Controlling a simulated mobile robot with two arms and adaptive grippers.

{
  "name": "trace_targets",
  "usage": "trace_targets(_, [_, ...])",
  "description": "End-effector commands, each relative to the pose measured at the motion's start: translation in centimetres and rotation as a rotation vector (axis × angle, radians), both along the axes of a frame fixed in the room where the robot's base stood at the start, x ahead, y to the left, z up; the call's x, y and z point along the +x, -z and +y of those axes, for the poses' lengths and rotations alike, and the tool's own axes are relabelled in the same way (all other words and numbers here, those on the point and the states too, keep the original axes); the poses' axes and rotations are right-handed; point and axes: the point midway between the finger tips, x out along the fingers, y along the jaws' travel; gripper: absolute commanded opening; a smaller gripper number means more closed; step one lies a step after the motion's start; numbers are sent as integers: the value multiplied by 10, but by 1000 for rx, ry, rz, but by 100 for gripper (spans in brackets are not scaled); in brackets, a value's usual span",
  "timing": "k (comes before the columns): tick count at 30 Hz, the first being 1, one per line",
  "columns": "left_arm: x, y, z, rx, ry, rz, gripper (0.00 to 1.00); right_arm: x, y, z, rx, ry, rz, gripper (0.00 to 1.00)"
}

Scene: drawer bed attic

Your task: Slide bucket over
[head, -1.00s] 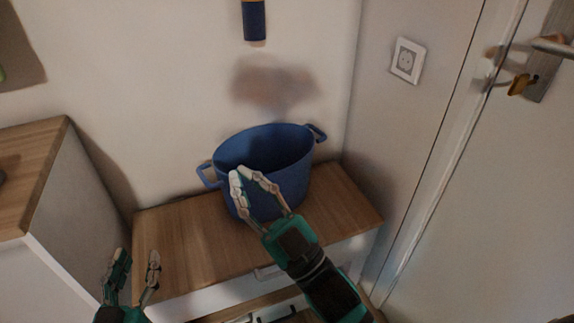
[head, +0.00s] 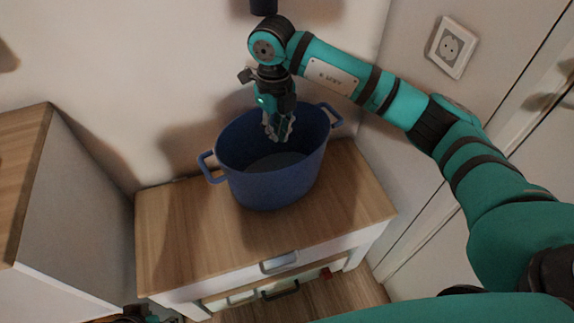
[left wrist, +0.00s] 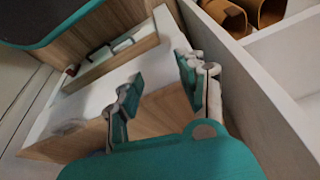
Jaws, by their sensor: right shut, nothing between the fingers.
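The blue oval bucket (head: 278,188) stands upright on the small wooden-topped cabinet (head: 170,235), with a loop handle at each end. My right gripper (head: 278,132) points down into the bucket's opening from above its back side. Its fingers are shut with nothing between them; whether they touch the bucket's wall I cannot tell. My left gripper shows only in part at the bottom edge of the head view. In the left wrist view my left gripper (left wrist: 158,88) has its fingers apart and empty, near the cabinet's front.
A taller white cabinet (head: 75,205) with a wooden top stands at the left. The wall is close behind the bucket, with a socket (head: 451,47) and a door at the right. A drawer (head: 280,262) with a handle is below. The cabinet top is clear left of the bucket.

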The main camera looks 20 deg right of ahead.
Motion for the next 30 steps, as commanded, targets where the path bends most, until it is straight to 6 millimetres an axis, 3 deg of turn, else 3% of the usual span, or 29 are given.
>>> trace_targets(7, [-2, 3, 0, 1, 0, -2, 40, -2, 31, 1, 4, -2, 4, 0])
trace_targets(18, [72, -18, -23, -75, 29, -364, 40, -2, 105, 2, 6, -5, 4, 0])
trace_targets(24, [78, -24, -25, -83, 31, -397, 40, -27, 102, -9, 7, -6, 1, 0])
trace_targets(30, [81, -25, -26, -86, 33, -413, 40, -38, 101, -14, 7, -6, 1, 0])
